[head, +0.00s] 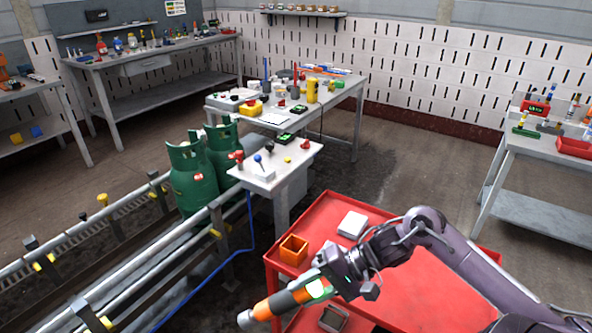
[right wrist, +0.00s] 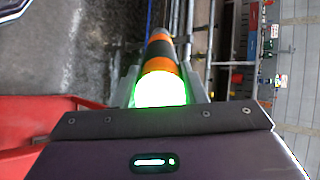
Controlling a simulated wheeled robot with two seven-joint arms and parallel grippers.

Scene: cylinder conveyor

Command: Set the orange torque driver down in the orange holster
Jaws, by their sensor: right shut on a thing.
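The orange torque driver (head: 272,305) has orange and dark bands and a grey end. My right gripper (head: 318,283) is shut on it and holds it lying nearly level, pointing to the lower left, in front of the holster in the head view. In the right wrist view the driver (right wrist: 160,65) runs away from the camera between the fingers, with a bright green-white glow at its near end. The orange holster (head: 293,250) is a small open-topped box on the red cart top (head: 335,205), just behind the gripper. My left gripper is not in view.
A white box (head: 352,224) stands on the red cart to the right of the holster. A grey tray (head: 333,318) lies near the front. Conveyor rails (head: 120,268) run along the left, with green gas cylinders (head: 192,178) behind. A small white table (head: 276,166) stands beyond the cart.

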